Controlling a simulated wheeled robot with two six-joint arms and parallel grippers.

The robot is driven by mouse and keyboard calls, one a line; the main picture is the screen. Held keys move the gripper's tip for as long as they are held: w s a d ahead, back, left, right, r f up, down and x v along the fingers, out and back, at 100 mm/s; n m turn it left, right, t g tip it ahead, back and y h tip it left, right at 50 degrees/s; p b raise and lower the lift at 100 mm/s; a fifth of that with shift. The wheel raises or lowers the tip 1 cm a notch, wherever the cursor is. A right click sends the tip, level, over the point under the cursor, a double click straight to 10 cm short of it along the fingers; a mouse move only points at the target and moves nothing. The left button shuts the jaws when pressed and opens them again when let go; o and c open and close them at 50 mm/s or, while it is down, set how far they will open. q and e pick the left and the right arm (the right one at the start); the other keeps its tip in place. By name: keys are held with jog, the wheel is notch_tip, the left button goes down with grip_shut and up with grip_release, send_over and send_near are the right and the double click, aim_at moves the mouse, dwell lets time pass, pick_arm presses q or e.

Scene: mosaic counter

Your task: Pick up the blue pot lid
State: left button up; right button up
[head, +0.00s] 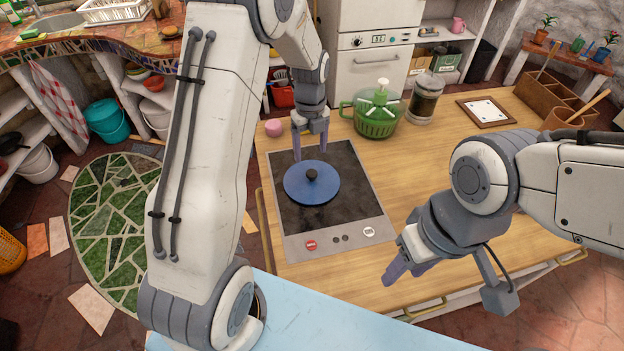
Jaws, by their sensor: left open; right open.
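The blue pot lid (326,191) is a round blue disc with a dark knob (311,175) in its middle. It lies on the dark cooktop (351,217) set in the wooden counter. My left gripper (311,155) points down just behind the lid, above the rear part of the cooktop. Its fingers are open and empty, and they look apart from the knob. My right gripper (396,272) is open and empty at the front of the counter, to the right of the cooktop and well away from the lid.
A green basket (375,122) with a pump top and a glass jar (424,100) stand behind the cooktop. A pink bowl (273,127) sits at the counter's left rear. A framed tile (486,111) and wooden box (545,95) are at right. The counter's middle right is clear.

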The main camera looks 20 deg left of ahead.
aim_at(311, 172)
pick_arm(q)
notch_tip(311, 172, down, 3)
notch_tip(311, 172, down, 5)
jog(key=p, duration=0.3)
jog(key=shift+d+r, duration=0.1)
jog(key=shift+r, duration=0.1)
jog(key=shift+f, duration=0.35)
grip_shut()
dwell(0.9)
